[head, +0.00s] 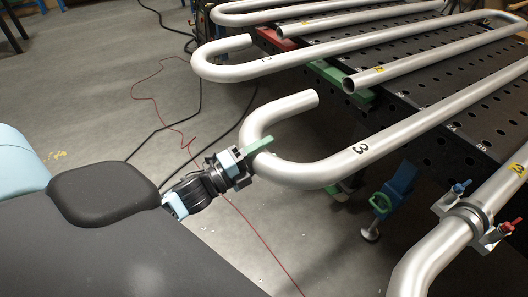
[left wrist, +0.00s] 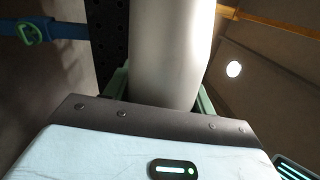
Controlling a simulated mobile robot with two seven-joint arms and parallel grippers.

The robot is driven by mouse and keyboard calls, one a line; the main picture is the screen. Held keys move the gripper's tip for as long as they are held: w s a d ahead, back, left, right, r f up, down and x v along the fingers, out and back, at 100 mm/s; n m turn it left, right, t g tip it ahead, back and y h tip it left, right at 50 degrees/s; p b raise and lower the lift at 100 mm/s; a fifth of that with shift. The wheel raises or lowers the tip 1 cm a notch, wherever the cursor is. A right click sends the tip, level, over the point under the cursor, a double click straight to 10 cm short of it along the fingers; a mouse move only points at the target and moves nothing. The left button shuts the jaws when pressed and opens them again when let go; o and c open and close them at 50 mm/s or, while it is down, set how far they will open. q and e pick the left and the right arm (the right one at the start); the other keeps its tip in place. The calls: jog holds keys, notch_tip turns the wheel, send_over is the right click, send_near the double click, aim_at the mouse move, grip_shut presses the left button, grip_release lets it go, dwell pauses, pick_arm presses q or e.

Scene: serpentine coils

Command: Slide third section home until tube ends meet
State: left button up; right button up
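The third section (head: 325,170) is a silver tube marked 3, with a U-bend at its left. The bend's short leg ends in a tube end (head: 313,98). The open tube end (head: 349,84) of the second section (head: 415,60) faces it, with a visible gap between and some sideways offset. My left gripper (head: 256,152) is at the outside of the third section's bend, its green fingers on either side of the tube. In the left wrist view the tube (left wrist: 170,50) fills the space between the fingers (left wrist: 162,98), which appear closed on it. My right gripper is not in view.
A dark perforated table (head: 440,95) carries the tubes. A blue clamp (head: 400,180) hangs at the table edge. A clamped tube (head: 430,255) stands at front right. Cables cross the floor.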

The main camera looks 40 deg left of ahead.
pick_arm(q)
grip_shut()
jog(key=shift+s, duration=0.15)
jog(key=shift+s+a+f, duration=0.1)
jog(key=shift+s+a, duration=0.15)
jog(key=shift+s, duration=0.2)
jog(key=shift+o, duration=1.5)
grip_release()
jog(key=o, duration=0.4)
jog(key=shift+s+a, duration=0.15)
jog(key=shift+s, duration=0.05)
jog(key=shift+o, duration=0.2)
jog(key=shift+w, duration=0.1)
jog(key=v, duration=0.7)
jog(key=shift+s+b, duration=0.4)
jog(key=shift+b, duration=0.05)
jog(key=shift+a, duration=0.1)
